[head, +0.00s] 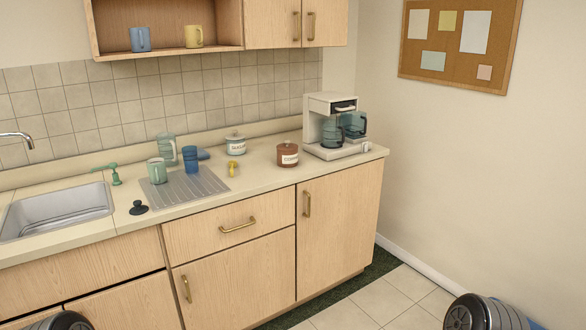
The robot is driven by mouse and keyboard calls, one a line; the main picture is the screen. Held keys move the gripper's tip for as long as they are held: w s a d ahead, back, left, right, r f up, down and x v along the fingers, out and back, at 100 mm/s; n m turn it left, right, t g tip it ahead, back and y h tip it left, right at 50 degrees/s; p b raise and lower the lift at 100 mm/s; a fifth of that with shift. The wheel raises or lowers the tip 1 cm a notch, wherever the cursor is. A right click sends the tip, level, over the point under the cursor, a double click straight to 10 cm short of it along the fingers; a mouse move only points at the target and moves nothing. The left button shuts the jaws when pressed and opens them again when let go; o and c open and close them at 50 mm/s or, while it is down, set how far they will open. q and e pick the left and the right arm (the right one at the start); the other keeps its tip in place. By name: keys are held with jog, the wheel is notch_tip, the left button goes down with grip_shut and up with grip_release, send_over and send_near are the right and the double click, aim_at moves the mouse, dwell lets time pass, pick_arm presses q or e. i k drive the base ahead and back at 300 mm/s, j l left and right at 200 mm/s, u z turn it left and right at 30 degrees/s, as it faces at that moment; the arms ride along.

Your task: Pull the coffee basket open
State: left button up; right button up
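The coffee maker (318,115) stands upright at the right end of the counter, cream-white with two bluish glass jugs (354,124) at its front. The coffee basket (345,105) appears to be the part with a dark handle under the machine's top housing. It looks closed, but it is small in the view. Neither gripper is in view; only parts of my arms show at the bottom left and bottom right edges, well away from the machine.
A brown canister (288,155) and a white canister (236,144) stand left of the machine on the counter (258,180). A drainer (204,184), cups and a sink (55,210) are farther left.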

aim_at(346, 105)
jog(key=i+j+z, duration=0.15)
jog(key=i+z, duration=0.3)
jog(key=i+j+z, duration=0.25)
jog(key=z, duration=0.15)
jog(key=i+j+z, duration=0.7)
jog(key=j+z, duration=0.2)
jog(key=i+j+z, duration=0.15)
jog(key=j, duration=0.2)
jog(key=i+j+z, duration=0.15)
jog(key=j, duration=0.2)
